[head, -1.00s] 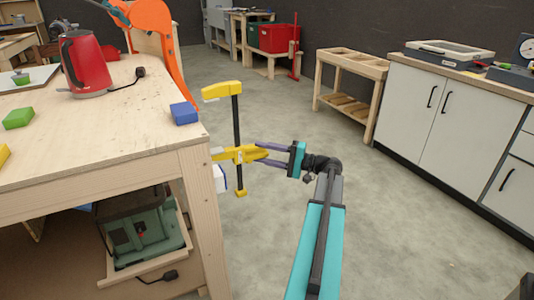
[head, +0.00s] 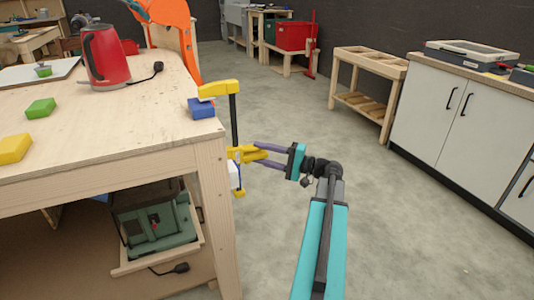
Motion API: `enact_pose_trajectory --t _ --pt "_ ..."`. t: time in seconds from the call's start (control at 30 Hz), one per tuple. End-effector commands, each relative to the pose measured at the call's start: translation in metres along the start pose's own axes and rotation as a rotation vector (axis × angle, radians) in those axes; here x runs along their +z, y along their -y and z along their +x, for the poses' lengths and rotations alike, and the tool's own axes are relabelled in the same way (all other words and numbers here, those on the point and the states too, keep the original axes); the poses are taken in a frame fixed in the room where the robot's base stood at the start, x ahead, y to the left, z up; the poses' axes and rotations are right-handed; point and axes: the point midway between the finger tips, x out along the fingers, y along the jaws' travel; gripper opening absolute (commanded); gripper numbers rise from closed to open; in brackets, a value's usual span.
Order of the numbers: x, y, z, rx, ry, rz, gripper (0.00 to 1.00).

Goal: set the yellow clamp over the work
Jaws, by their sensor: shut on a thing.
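The yellow clamp (head: 220,89) has a yellow upper jaw, a dark upright bar and a yellow lower body. My gripper (head: 264,154) is shut on that lower body, with its purple fingers pointing left. The clamp is upright at the right edge of the wooden workbench (head: 130,118). Its upper jaw overlaps the top of a blue block (head: 202,110) near the bench corner; I cannot tell whether they touch. The lower body is below the bench top's level, partly hidden behind the bench corner. A small white and blue piece (head: 235,175) shows by the bench leg.
A red kettle (head: 106,58), a green block (head: 40,108) and a yellow block (head: 15,149) are on the bench. A green machine (head: 155,225) sits on the shelf below. Floor is clear to the right, up to white cabinets (head: 445,115).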

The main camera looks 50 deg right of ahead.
Motion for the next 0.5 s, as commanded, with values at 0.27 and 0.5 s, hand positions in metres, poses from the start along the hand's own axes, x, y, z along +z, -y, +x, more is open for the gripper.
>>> enact_pose_trajectory --t 0.27,0.5 --pt "0.01 0.0 0.011 -0.003 0.001 0.0 0.03" --pt "0.012 -0.001 0.013 -0.003 0.0 0.0 0.03"
